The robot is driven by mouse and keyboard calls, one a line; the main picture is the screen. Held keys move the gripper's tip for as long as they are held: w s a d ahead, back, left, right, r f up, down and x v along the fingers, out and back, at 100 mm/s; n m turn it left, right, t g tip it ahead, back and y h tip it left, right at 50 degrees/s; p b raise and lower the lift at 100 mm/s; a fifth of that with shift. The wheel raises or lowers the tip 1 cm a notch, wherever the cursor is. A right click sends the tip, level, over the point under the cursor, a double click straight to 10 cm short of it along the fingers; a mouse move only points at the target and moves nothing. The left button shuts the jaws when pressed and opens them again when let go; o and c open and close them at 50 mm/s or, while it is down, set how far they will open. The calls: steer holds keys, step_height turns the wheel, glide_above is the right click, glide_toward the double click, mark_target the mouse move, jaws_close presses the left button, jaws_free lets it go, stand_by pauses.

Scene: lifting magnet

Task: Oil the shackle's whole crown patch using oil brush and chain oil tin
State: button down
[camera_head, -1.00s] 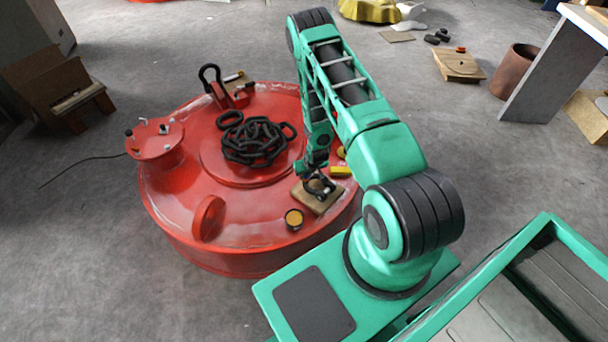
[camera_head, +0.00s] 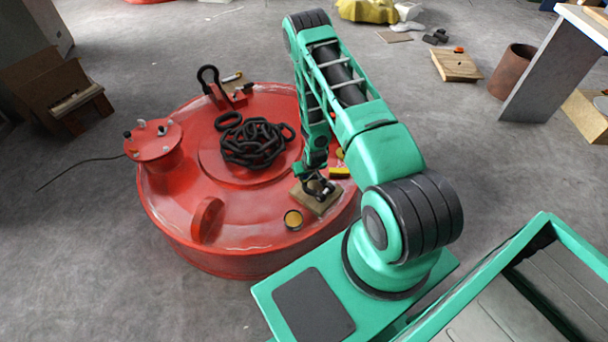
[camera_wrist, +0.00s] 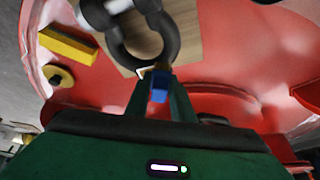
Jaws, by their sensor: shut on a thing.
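The dark shackle (camera_head: 322,190) lies on a wooden board (camera_head: 309,202) on the red magnet's top; it also shows at the top of the wrist view (camera_wrist: 168,38). My gripper (camera_wrist: 157,88) is shut on the oil brush (camera_wrist: 159,94), of which a blue part shows between the fingers. The brush's pale tip is at the near curved edge of the shackle; I cannot tell whether they touch. The chain oil tin (camera_head: 293,219), round with an amber top, stands on the magnet left of and in front of the board. The crown patch cannot be made out clearly.
A black chain heap (camera_head: 254,142) lies mid-magnet, with an upright dark shackle (camera_head: 208,76) on a red bracket behind. A yellow block (camera_wrist: 68,45) and a yellow round thing (camera_wrist: 57,77) lie beside the board. A red upright lug (camera_head: 207,219) stands at the front left.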

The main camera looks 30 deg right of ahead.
steer(key=shift+w+d, duration=0.2)
steer(key=shift+d, duration=0.5)
steer(key=shift+w+d, duration=0.15)
steer(key=shift+d, duration=0.55)
steer(key=shift+s+a, duration=0.2)
steer(key=shift+a, duration=0.6)
steer(key=shift+s+a, duration=0.2)
steer(key=shift+a, duration=0.55)
steer(key=shift+r, duration=3)
steer(key=shift+r, duration=0.1)
steer(key=shift+r, duration=1.4)
